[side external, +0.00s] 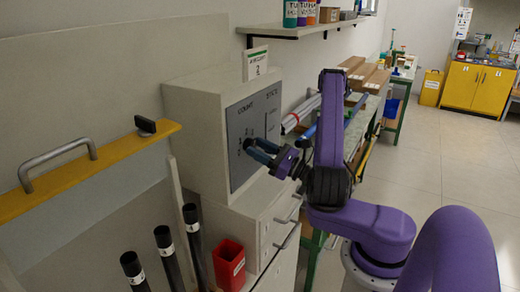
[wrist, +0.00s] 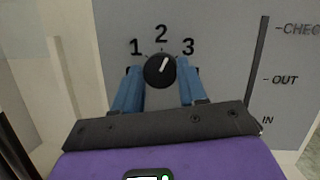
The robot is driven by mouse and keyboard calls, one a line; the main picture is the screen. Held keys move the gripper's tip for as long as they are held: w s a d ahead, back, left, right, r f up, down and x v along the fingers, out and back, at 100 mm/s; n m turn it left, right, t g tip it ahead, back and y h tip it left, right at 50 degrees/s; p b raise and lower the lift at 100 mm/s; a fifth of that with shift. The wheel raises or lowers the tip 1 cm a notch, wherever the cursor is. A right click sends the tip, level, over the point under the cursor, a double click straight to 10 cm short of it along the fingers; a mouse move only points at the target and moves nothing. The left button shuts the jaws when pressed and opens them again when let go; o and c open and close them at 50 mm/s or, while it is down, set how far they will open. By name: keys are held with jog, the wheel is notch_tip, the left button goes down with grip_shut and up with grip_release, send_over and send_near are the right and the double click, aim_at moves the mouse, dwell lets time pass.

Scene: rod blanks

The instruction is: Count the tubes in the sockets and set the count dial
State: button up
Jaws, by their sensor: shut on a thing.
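The count dial (wrist: 159,71) is a round black knob with a white pointer line, on a grey panel (wrist: 225,75). Its numbers 1, 2 and 3 arc above it. The pointer leans up and right, between 2 and 3. My gripper (wrist: 158,88) has its blue fingers on both sides of the knob and is shut on it. In the side external view my gripper (side external: 254,150) reaches the panel from the right. Three black tubes with white labels show at lower left: a front one (side external: 134,272), a middle one (side external: 168,260) and a rear one (side external: 194,235). Their lower ends and sockets are out of view.
A vertical slot (wrist: 257,75) marked CHECK, OUT and IN is right of the dial. A red bin (side external: 229,265) stands below the panel cabinet (side external: 195,140). A yellow rail with a grey handle (side external: 57,163) is at left. A shelf (side external: 300,29) hangs above.

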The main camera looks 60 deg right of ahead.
jog(key=shift+a+m+h, duration=0.1)
jog(key=shift+m+h, duration=0.65)
jog(key=shift+m, duration=0.85)
jog(key=shift+a+m+h, duration=0.1)
jog(key=shift+m+h, duration=0.65)
jog(key=shift+m, duration=0.85)
jog(key=o, duration=1.1)
jog(key=shift+c, duration=0.2)
jog(key=shift+s+d, duration=0.1)
jog(key=v, duration=1.7)
jog(key=shift+f, duration=0.4)
